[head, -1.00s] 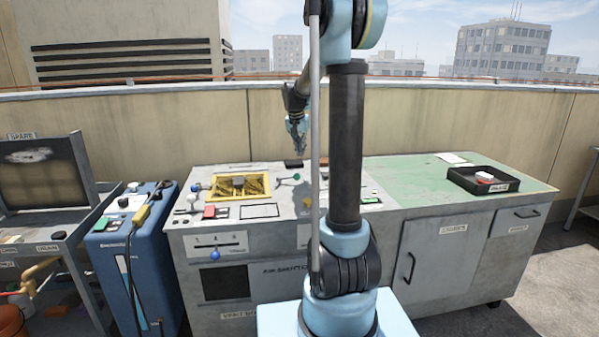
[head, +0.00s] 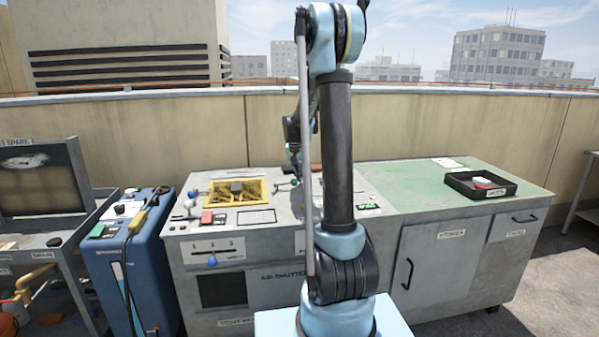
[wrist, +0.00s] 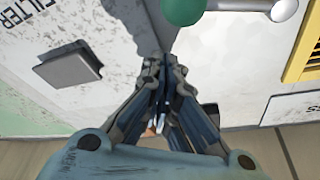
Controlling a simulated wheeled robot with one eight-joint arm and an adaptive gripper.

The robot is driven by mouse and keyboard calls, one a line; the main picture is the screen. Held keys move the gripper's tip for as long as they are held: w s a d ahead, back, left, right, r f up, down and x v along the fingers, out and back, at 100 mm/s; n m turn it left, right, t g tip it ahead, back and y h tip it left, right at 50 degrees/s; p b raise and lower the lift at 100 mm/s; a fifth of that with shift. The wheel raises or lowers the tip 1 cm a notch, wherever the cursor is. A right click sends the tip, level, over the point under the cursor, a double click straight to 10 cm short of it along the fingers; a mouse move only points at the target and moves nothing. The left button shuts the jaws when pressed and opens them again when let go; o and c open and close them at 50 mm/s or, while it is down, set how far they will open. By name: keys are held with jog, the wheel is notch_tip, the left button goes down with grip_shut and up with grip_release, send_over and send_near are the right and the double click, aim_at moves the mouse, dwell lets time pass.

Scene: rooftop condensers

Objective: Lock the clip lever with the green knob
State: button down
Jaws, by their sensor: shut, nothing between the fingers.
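The clip lever shows at the top of the wrist view as a pale metal rod (wrist: 236,4) with a green knob (wrist: 184,11) at its left end and a metal ball at its right end. In the head view the green knob (head: 295,182) is small on the grey cabinet top, partly behind my arm. My gripper (wrist: 165,62) is shut and empty, its fingertips just below the knob in the wrist picture. I cannot tell whether they touch it. In the head view my gripper (head: 296,170) hangs low over the panel beside the knob.
A yellow-framed grille (head: 238,191) lies left of the lever. A red block (head: 207,217) and several small knobs sit further left. A dark square handle (wrist: 68,67) stands on the FILTER plate. A black tray (head: 480,186) rests on the green top at right, which has free room.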

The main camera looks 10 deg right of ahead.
jog(key=shift+s+a+r, duration=0.2)
jog(key=shift+s+a, duration=0.25)
jog(key=shift+s, duration=0.3)
jog(key=shift+s+a+r, duration=0.2)
jog(key=shift+s+a, duration=0.2)
jog(key=shift+s, duration=0.35)
jog(key=shift+s+d, duration=0.1)
jog(key=shift+d, duration=0.1)
